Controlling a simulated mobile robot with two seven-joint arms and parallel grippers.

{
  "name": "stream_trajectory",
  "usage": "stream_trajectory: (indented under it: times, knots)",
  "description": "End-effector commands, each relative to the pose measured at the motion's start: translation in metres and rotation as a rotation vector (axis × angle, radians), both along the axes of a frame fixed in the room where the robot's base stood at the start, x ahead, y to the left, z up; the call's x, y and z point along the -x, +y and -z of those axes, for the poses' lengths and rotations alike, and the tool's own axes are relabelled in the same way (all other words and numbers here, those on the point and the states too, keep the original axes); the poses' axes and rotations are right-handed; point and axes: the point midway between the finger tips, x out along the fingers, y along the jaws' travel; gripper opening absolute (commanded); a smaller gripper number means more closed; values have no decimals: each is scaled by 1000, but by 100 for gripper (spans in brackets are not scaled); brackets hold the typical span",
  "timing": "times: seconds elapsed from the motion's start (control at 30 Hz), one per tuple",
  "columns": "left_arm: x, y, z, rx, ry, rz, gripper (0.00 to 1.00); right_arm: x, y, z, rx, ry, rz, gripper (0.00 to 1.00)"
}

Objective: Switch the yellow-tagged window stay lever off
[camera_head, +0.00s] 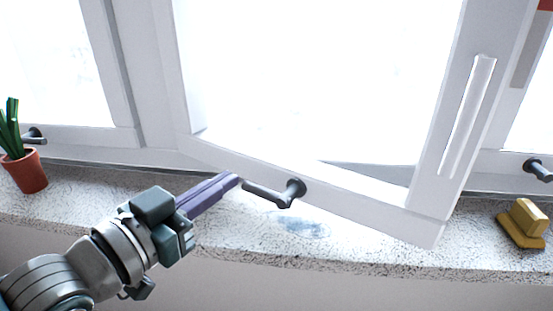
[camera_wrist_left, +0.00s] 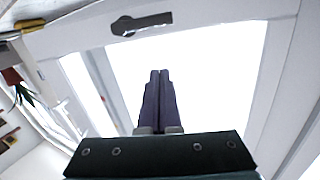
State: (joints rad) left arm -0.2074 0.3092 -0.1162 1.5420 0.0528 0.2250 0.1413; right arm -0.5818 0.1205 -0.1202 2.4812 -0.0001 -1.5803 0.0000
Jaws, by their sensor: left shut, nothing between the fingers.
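A dark lever (camera_head: 275,192) sits on the bottom rail of the open middle window sash (camera_head: 350,195). Its arm points left in the head view. It also shows as a dark handle in the left wrist view (camera_wrist_left: 142,23). Two more dark levers show in the head view, one at the far left (camera_head: 35,136) and one at the far right (camera_head: 538,170). I cannot make out a yellow tag on any of them. My left gripper (camera_head: 236,180) is shut and empty. Its purple fingertips are just left of the middle lever's free end; I cannot tell whether they touch. My right gripper is out of view.
A speckled window sill (camera_head: 330,255) runs below the windows. A potted plant (camera_head: 27,172) stands on it at the left. A yellow-brown block (camera_head: 523,224) lies at the right, beyond the open sash's corner. A bluish patch (camera_head: 300,226) marks the sill below the middle lever.

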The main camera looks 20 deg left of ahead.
Motion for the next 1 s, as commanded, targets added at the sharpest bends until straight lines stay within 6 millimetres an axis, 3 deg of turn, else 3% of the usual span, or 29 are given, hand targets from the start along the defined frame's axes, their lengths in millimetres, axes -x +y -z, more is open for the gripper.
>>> stream_trajectory:
  times: [0.1,0.33,1.0]
  knots:
    - [25,4,0,-1,3,1,0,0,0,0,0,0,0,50]
    - [50,8,-2,-1,-1,0,0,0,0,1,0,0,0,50]
    - [54,7,-1,-3,16,-2,0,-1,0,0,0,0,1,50]
